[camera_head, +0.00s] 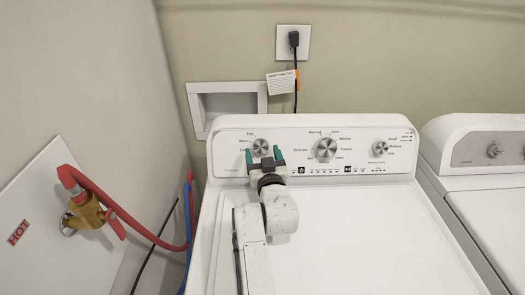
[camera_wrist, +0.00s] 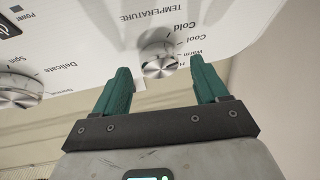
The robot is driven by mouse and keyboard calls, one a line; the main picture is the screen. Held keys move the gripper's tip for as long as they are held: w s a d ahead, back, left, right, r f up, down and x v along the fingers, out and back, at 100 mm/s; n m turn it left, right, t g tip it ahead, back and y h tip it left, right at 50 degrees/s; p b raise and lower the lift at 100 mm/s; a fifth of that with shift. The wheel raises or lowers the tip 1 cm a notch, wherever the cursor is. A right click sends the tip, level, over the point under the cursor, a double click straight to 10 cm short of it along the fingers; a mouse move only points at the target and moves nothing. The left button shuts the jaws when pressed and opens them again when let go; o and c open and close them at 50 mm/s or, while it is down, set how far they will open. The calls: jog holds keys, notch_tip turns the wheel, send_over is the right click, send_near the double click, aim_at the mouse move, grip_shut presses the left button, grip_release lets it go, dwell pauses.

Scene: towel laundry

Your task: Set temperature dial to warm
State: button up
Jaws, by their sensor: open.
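The temperature dial (camera_head: 261,146) is a small silver knob at the left of the washer's white control panel (camera_head: 225,143), with Hot, Warm, Cool and Cold printed around its left side. In the wrist view the dial (camera_wrist: 160,65) shows between my two green fingertips, with a gap on each side. My gripper (camera_head: 264,158) is open and empty, right in front of the dial and a little below it in the head view. It also shows in the wrist view (camera_wrist: 160,68). I cannot tell which setting the dial points to.
A larger cycle dial (camera_head: 326,149) and a small load dial (camera_head: 379,148) sit to the right on the panel. A second machine (camera_head: 490,150) stands at the right. A red hose (camera_head: 110,205) and brass valve (camera_head: 86,213) are at the left wall.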

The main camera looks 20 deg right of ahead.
jog(key=shift+w+d, duration=0.1)
jog(key=shift+w, duration=0.45)
jog(key=c, duration=1)
jog(key=shift+c, duration=0.2)
